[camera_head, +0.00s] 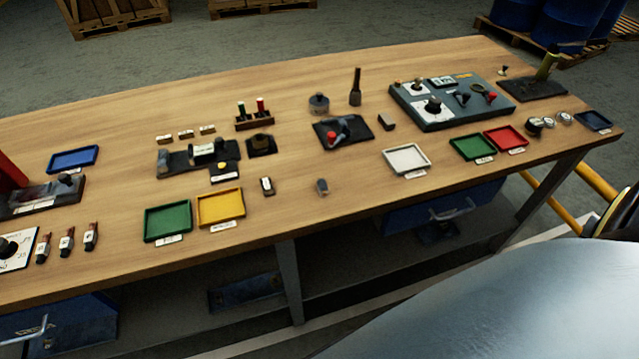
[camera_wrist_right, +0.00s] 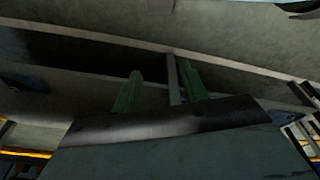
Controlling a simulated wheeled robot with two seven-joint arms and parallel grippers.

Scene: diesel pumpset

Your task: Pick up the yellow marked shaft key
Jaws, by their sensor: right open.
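I cannot single out a shaft key with a yellow mark in the head view; the small parts are too small to tell. Candidates are several small tan labelled blocks (camera_head: 186,134) in a row behind a black fixture (camera_head: 178,162). A small dark piece with a white face (camera_head: 267,186) and a small grey piece (camera_head: 322,187) lie near the front edge. My left gripper is not in view.
The wooden bench (camera_head: 330,215) carries a green tray (camera_head: 168,236), a yellow tray (camera_head: 224,222), a white tray (camera_head: 410,171), a red tray and a grey control panel (camera_head: 445,120). Blue drawers (camera_head: 440,208) hang below. The bench's middle front is mostly clear.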

